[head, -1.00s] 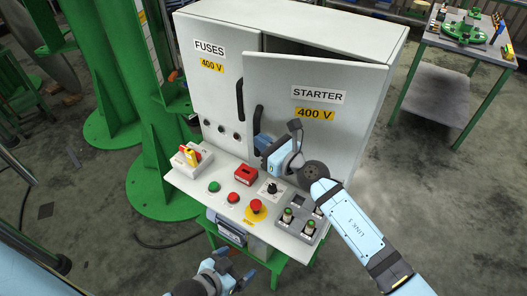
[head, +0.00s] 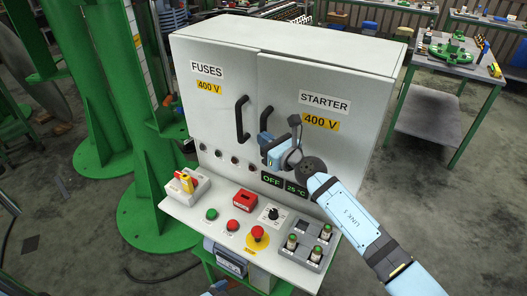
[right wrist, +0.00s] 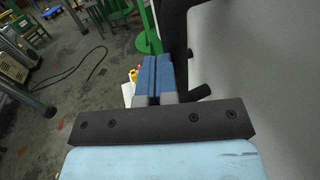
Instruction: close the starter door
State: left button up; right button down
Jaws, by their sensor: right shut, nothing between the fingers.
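The starter door (head: 350,112), a light grey panel labelled STARTER 400 V, sits against the front of the cabinet (head: 300,32). It looks flush with the fuses door (head: 208,108) beside it, with no gap seen along its top. Its black handle (head: 267,119) is near its left edge. My right gripper (head: 264,143) is in front of the door's lower left part, by the handle's lower end; contact cannot be told. In the right wrist view its blue fingers (right wrist: 153,76) are together and empty, with the pale door surface (right wrist: 255,60) to the right. Only a sliver of my left gripper (head: 218,288) shows at the bottom edge.
A control shelf (head: 150,205) below the doors carries a red-and-yellow switch (head: 186,181), buttons, a knob and an emergency stop (head: 257,236). A green post (head: 150,120) stands left. A table (head: 455,66) stands at the right rear, with open floor between.

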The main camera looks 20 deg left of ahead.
jog(key=shift+w+a+r+b, duration=0.1)
jog(key=shift+w+b, duration=0.25)
jog(key=shift+w, duration=0.25)
jog(key=shift+w+a+r+b, duration=0.1)
jog(key=shift+w+b, duration=0.25)
jog(key=shift+w, duration=0.25)
